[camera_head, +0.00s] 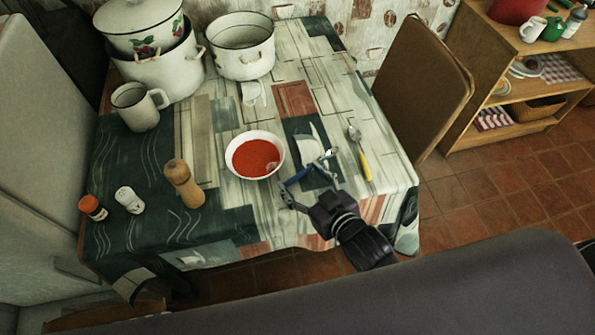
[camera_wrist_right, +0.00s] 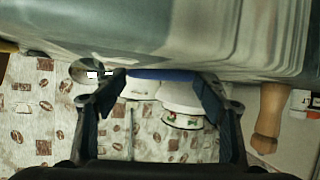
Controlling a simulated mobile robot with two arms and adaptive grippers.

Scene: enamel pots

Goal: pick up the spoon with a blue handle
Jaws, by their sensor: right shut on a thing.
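The spoon with a blue handle (camera_head: 298,177) is between the fingers of my right gripper (camera_head: 308,173), near the front right of the table. In the right wrist view its blue handle (camera_wrist_right: 163,74) spans from one finger to the other of the right gripper (camera_wrist_right: 165,88), with the metal bowl end beyond the left finger. The gripper is shut on it, with the fingers set apart along the handle. The gap between spoon and cloth is hard to judge. A second spoon with a yellow handle (camera_head: 364,164) lies on the table to the right. My left gripper is not in view.
A white bowl of red soup (camera_head: 240,170) stands just left of the gripper. A wooden mill (camera_head: 183,183), shakers, a mug (camera_head: 139,106) and enamel pots (camera_head: 243,60) stand further left and back. A chair (camera_head: 420,85) is at the table's right edge.

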